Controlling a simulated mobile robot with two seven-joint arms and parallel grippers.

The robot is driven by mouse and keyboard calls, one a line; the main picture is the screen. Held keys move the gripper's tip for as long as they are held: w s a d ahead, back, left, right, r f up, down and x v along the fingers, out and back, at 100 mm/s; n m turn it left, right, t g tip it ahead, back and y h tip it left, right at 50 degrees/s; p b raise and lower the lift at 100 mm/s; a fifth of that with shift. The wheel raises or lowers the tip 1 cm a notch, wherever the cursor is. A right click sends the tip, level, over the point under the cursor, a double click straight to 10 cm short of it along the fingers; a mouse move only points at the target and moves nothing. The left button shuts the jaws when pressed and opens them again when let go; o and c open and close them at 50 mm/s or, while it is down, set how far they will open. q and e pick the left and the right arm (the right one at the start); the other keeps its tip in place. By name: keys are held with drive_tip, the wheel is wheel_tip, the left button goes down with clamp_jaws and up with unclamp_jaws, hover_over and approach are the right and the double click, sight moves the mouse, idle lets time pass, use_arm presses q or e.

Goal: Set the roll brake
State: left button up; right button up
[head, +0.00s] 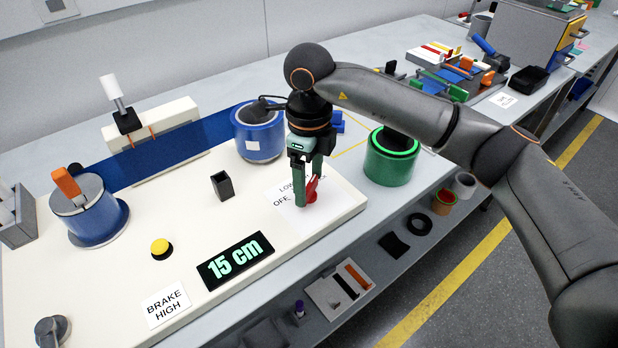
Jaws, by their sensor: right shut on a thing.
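My right gripper (307,195) points down over the right end of the cream board (225,238), shut on a small red brake knob (312,187). The fingers hide part of the knob, so its exact setting cannot be read. A label (285,197) beside it shows "LOW" and "OFF", partly covered by the fingers. A card (166,305) at the board's front reads "BRAKE HIGH". A black display (235,260) reads "15 cm". A blue web (180,148) runs between a left blue roll (95,222) with an orange handle and a right blue roll (259,140). My left gripper is out of view.
A yellow button (161,248) and an open black box (222,185) stand on the board. A green roll (390,160) stands right of the board, under my right arm. A lower shelf (375,278) holds small items. Several coloured parts crowd the back bench.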

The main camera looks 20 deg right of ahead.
sight(309, 184)
drive_tip(key=o, duration=1.2)
wheel_tip(309, 184, up, 13)
drive_tip(key=shift+f, duration=0.2)
